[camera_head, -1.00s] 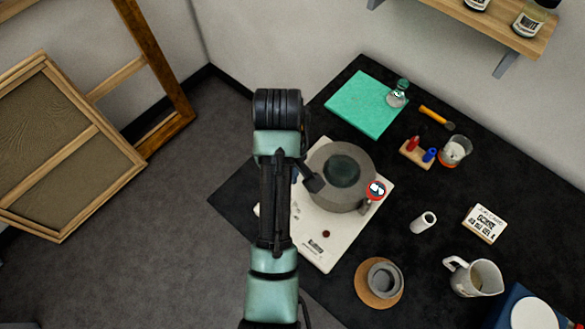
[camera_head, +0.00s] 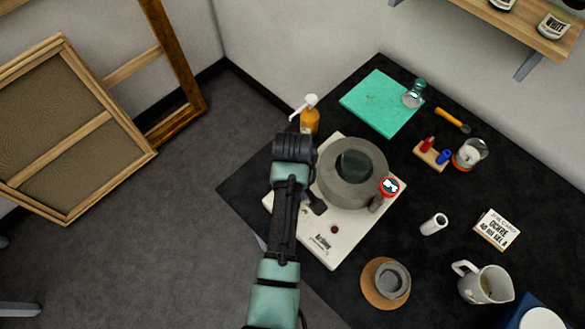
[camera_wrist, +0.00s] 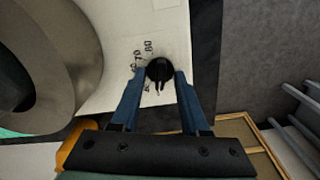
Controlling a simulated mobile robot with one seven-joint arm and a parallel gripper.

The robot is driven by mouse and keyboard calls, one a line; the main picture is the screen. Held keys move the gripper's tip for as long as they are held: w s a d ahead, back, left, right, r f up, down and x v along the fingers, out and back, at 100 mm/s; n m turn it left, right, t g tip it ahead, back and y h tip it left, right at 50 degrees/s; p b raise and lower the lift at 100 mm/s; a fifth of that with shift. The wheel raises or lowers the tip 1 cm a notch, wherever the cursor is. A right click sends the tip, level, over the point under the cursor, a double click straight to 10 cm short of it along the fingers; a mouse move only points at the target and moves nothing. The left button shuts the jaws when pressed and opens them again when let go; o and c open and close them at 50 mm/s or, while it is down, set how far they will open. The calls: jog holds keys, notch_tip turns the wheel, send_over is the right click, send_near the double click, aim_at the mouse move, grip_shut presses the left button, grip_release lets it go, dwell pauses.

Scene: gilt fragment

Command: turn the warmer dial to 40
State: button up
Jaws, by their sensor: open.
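The white warmer (camera_head: 345,245) lies on the black table with a round grey pot (camera_head: 350,185) on it. The black warmer dial (camera_wrist: 160,70) shows in the wrist view, on the white plate with printed numbers beside it. They look like 70 and 80, but other marks are partly hidden. In the head view the dial is hidden behind my arm. My gripper (camera_wrist: 160,78) is open, with one blue finger on each side of the dial. I cannot tell whether the fingers touch it. The dial's exact setting is not readable.
An amber pump bottle (camera_head: 310,120) stands behind my arm. The grey pot (camera_wrist: 60,55) is close left of my fingers in the wrist view. A red-rimmed gauge (camera_head: 390,187) sits at the pot's right. A grey cup on a cork disc (camera_head: 372,297) stands in front.

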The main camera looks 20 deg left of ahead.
grip_shut()
dwell(0.3)
jog(key=shift+m, duration=0.4)
jog(key=shift+m+p, duration=0.5)
jog(key=shift+p, duration=0.05)
jog(key=shift+m+p, duration=0.75)
jog(key=shift+m, duration=1.25)
grip_release()
